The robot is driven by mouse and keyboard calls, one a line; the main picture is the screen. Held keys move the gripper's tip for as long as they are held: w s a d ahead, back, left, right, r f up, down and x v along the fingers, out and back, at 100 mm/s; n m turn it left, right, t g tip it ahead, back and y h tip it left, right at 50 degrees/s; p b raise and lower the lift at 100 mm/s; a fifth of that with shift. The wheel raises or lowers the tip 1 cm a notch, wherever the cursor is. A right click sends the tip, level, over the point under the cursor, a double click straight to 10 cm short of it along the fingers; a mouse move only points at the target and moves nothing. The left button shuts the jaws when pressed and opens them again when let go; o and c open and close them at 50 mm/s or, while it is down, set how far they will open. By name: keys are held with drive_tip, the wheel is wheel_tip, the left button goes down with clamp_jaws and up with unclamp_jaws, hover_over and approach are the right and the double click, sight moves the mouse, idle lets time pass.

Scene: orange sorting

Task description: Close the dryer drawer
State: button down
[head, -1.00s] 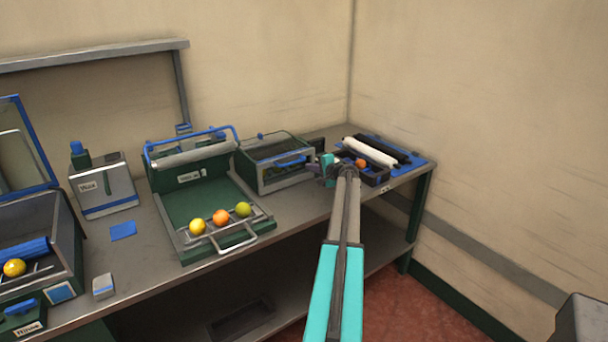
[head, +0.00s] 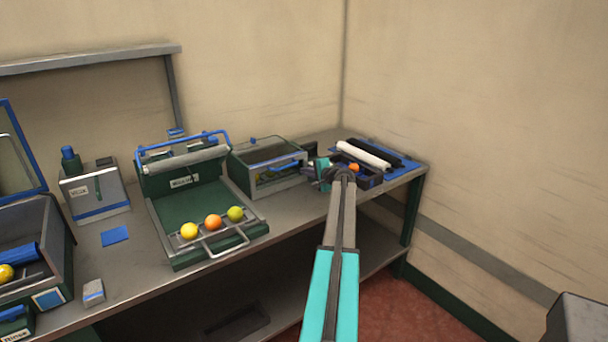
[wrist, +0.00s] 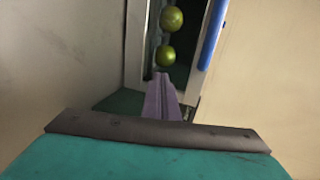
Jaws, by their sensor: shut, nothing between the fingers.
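The dryer (head: 268,168) is a grey and green box with a clear top, standing at the back of the bench. A blue handle (head: 288,163) runs along its front. In the wrist view, two green fruits (wrist: 168,36) lie between pale walls inside it, and the blue handle (wrist: 213,30) is at the right. How far the drawer stands out is unclear. My gripper (head: 322,174) is by the dryer's right end. In the wrist view its fingers (wrist: 162,82) are together and empty, pointing at the box's near end. Contact with it cannot be told.
A blue-framed tray unit (head: 193,212) with yellow, orange and green fruits stands left of the dryer. At the right is a roller unit (head: 370,155) with an orange fruit (head: 354,168) by my gripper. The corner wall (head: 480,150) is at the right.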

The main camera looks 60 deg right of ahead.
drive_tip(key=f+b+v, duration=0.1)
drive_tip(key=b+v, duration=0.1)
drive_tip(key=v, duration=1)
drive_tip(key=shift+s+a, duration=0.3)
drive_tip(key=shift+s, duration=0.1)
